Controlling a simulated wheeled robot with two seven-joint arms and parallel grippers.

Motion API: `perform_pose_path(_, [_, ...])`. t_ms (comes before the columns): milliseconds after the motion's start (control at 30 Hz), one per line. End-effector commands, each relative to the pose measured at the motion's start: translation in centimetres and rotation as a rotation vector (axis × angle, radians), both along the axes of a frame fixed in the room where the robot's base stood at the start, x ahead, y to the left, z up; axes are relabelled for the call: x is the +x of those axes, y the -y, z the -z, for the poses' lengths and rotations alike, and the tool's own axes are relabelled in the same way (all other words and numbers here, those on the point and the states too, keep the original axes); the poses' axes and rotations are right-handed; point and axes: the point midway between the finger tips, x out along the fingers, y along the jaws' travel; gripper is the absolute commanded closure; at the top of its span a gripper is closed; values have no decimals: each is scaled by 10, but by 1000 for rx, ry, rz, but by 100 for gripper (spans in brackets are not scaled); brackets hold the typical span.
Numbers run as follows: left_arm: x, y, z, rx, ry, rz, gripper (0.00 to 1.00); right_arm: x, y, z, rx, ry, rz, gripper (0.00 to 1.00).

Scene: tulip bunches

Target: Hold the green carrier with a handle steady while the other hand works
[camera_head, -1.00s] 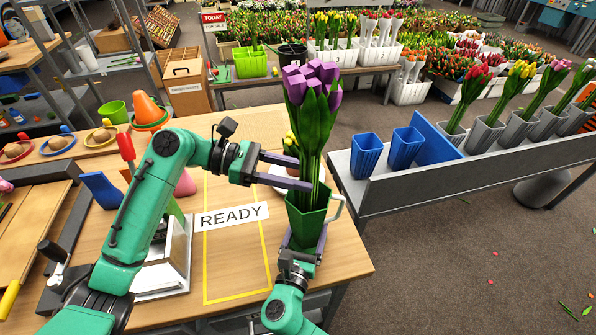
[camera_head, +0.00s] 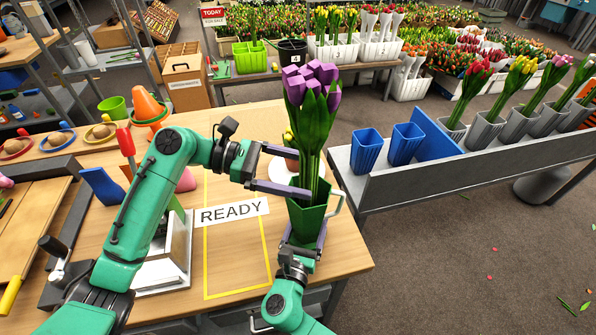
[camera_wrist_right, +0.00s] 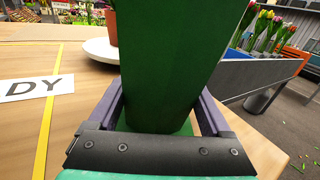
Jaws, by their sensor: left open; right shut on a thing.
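The green carrier (camera_head: 305,226) stands upright near the table's right front corner, with a pale handle (camera_head: 339,202) on its right side. It holds a bunch of purple tulips (camera_head: 314,90) with green leaves. My right gripper (camera_head: 305,246) is shut on the carrier low down. The right wrist view shows the carrier's green wall (camera_wrist_right: 168,65) between the fingers of that gripper (camera_wrist_right: 158,112). My left gripper (camera_head: 305,177) is open, its fingers reaching in from the left at the stems just above the carrier's rim. I cannot tell whether they touch the stems.
A white READY label (camera_head: 232,213) and a yellow outline lie on the table (camera_head: 222,270) left of the carrier. A round white stand with a pot is behind it. Blue buckets (camera_head: 366,152) stand on a grey bench to the right, across a gap.

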Motion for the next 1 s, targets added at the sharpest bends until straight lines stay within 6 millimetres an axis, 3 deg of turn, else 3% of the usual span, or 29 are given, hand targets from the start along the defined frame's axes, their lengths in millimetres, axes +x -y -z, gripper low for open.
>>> perform_pose_path(400, [1, -7, -1, 1, -1, -2, 0, 0, 0, 1, -2, -1, 0, 76])
perform_pose_path(467, [1, -16, -3, 3, 0, -3, 0, 0, 0, 0, -2, -1, 0, 76])
perform_pose_path(800, [4, -101, -22, 1, 0, -3, 0, 0, 0, 0, -2, -1, 0, 76])
perform_pose_path(1000, [4, -118, -26, -1, 0, 0, 0, 0, 0, 0, -2, -1, 0, 76])
